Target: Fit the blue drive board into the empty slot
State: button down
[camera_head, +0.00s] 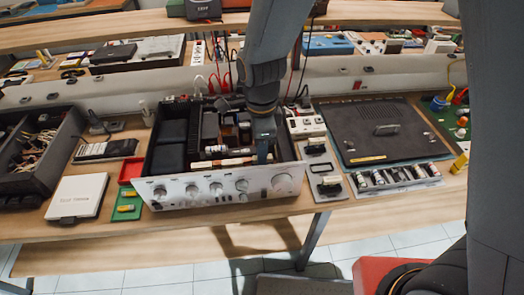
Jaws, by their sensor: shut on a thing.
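An open hi-fi amplifier (212,192) with a silver front panel and several knobs stands on the wooden bench, its black case open at the top. My gripper (263,150) points down into the right part of the case, behind the front panel. It is shut on a narrow blue piece, which looks like the blue drive board (264,128); it is small and partly covered by the gripper. Inside the case are dark blocks at the left and a tall dark part in the middle. I cannot make out the empty slot, nor whether the board touches anything below it.
A dark tray (30,165) with cables, a white box (76,196) and a green tray (129,204) lie left of the amplifier. The bench's front edge is close to the front panel.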

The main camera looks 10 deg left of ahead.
jog(key=shift+f, duration=0.3)
dwell(0.5)
jog(key=c, duration=1.7)
grip_release()
jog(key=shift+o, duration=0.2)
jog(key=shift+r, duration=0.15)
jog(key=shift+r+b, duration=1)
jog(key=shift+r, duration=2.8)
jog(key=shift+d, duration=0.1)
jog(key=s+d+f+n+b, duration=0.1)
jog(key=d+f+n, duration=0.1)
jog(key=d+n, duration=0.5)
jog(key=s+d+f+n+t+b, duration=0.1)
jog(key=d+n, duration=0.7)
jog(key=d, duration=0.9)
jog(key=shift+s+d+f+b, duration=0.15)
jog(key=shift+s+f+b, duration=0.1)
jog(key=shift+f+b, duration=0.45)
